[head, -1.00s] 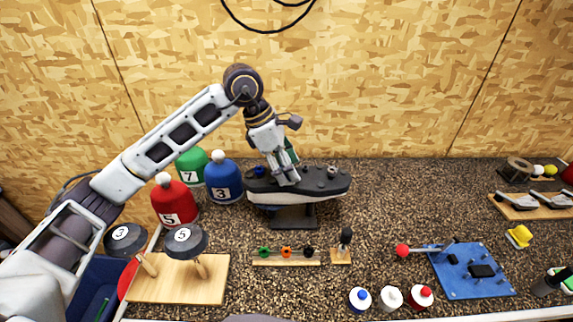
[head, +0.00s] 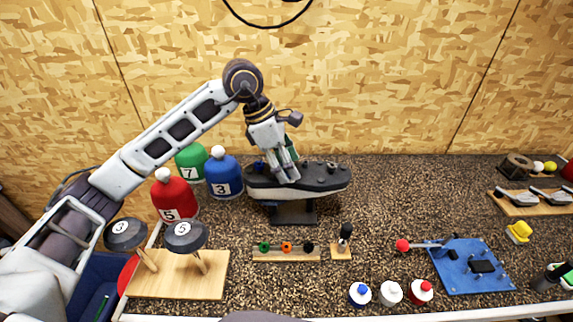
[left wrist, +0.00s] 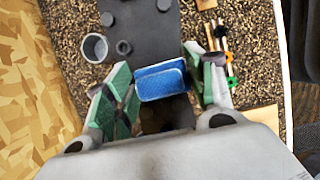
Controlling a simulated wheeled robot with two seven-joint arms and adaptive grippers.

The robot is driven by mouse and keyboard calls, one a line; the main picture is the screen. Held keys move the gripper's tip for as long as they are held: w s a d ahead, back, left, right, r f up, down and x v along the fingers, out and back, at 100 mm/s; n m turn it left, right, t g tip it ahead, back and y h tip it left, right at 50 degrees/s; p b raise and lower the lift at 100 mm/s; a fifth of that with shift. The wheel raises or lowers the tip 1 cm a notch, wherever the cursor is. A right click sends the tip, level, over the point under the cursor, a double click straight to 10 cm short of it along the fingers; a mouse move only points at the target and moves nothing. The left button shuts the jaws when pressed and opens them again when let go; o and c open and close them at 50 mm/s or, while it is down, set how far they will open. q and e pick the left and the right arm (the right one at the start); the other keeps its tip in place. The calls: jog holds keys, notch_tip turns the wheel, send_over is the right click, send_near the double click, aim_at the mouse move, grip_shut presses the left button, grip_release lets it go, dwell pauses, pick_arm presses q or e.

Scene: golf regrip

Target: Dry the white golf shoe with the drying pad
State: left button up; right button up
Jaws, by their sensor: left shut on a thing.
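The golf shoe (head: 322,184) lies sole up on a dark stand, its dark studded sole on top and its pale upper below. The sole also shows in the left wrist view (left wrist: 140,42). My right gripper is not in view.
A small rack (head: 286,254) with coloured knobs is in front. A blue board (head: 470,268) lies at right. Two dark-headed clubs (head: 185,237) stand on a wooden block.

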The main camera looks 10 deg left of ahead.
pick_arm(q)
jog(key=shift+w+a+f, duration=0.1)
jog(key=shift+w+a, duration=0.05)
jog(key=shift+w, duration=0.5)
jog(key=shift+w+a+f, duration=0.1)
jog(key=shift+w+a, duration=0.05)
jog(key=shift+w, duration=0.5)
jog(key=shift+s, duration=0.2)
jog(key=shift+s+d+r+b, duration=0.15)
jog(key=shift+s+b, duration=0.2)
jog(key=shift+s, duration=0.3)
jog(key=shift+s+d+r+b, duration=0.15)
jog(key=shift+s+b, duration=0.15)
jog(key=shift+s, duration=0.3)
jog(key=shift+w, duration=0.2)
jog(key=shift+w+a+f, duration=0.1)
jog(key=shift+w+a, duration=0.05)
jog(key=shift+w, duration=0.5)
jog(key=shift+w+a+f, duration=0.1)
jog(key=shift+w+a, duration=0.05)
jog(key=shift+w, duration=0.45)
jog(key=shift+s+b, duration=0.1)
jog(key=shift+b, duration=0.2)
